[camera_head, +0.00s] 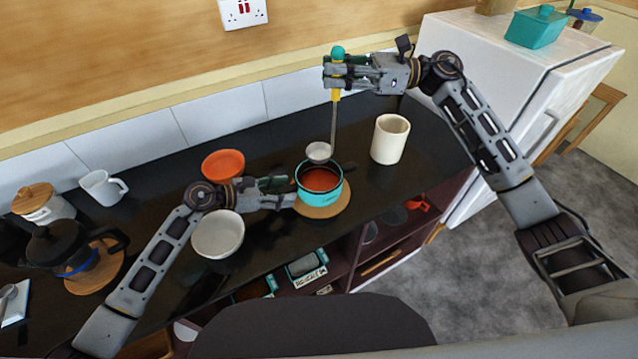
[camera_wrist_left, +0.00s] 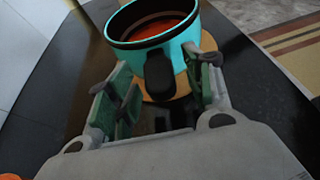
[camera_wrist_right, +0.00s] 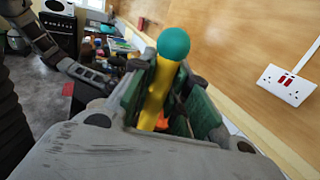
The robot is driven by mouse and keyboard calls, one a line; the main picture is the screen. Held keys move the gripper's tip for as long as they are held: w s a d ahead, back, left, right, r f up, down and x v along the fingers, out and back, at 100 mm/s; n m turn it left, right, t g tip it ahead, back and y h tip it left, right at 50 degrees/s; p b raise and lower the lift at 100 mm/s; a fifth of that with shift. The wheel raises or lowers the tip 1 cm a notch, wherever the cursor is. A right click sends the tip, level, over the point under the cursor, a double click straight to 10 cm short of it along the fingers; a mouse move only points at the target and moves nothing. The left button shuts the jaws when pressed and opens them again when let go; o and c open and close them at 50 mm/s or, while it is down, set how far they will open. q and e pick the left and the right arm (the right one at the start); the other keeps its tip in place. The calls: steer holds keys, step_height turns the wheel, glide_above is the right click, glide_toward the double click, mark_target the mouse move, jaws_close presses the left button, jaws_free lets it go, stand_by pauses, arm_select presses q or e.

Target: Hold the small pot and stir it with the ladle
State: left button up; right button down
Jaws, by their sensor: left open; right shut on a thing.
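The small pot (camera_head: 322,194) is turquoise with red-orange contents and stands on a round wooden board (camera_head: 325,210) on the dark counter. In the left wrist view the pot (camera_wrist_left: 185,45) has a black handle (camera_wrist_left: 160,75) pointing toward my left gripper (camera_wrist_left: 158,90). That gripper, also in the head view (camera_head: 288,191), is open, with its fingers on either side of the handle. My right gripper (camera_head: 338,72) is shut on the ladle (camera_head: 334,125), which hangs down with its bowl (camera_head: 318,151) just above and behind the pot. The ladle's yellow and teal handle (camera_wrist_right: 160,85) shows between the right fingers.
A cream mug-like container (camera_head: 390,138) stands right of the pot. A white bowl (camera_head: 218,234) and an orange bowl (camera_head: 223,164) lie near my left gripper. A moka-type pot (camera_head: 70,248), a white mug (camera_head: 103,187) and a lidded jar (camera_head: 43,202) stand at left.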

arm_select(q)
steer(key=shift+a, duration=0.1)
steer(key=v, duration=1.1)
steer(key=shift+s+a, duration=0.2)
steer(key=shift+a, duration=0.15)
steer(key=shift+r, duration=0.1)
steer(key=shift+s, duration=0.1)
stand_by(0.6)
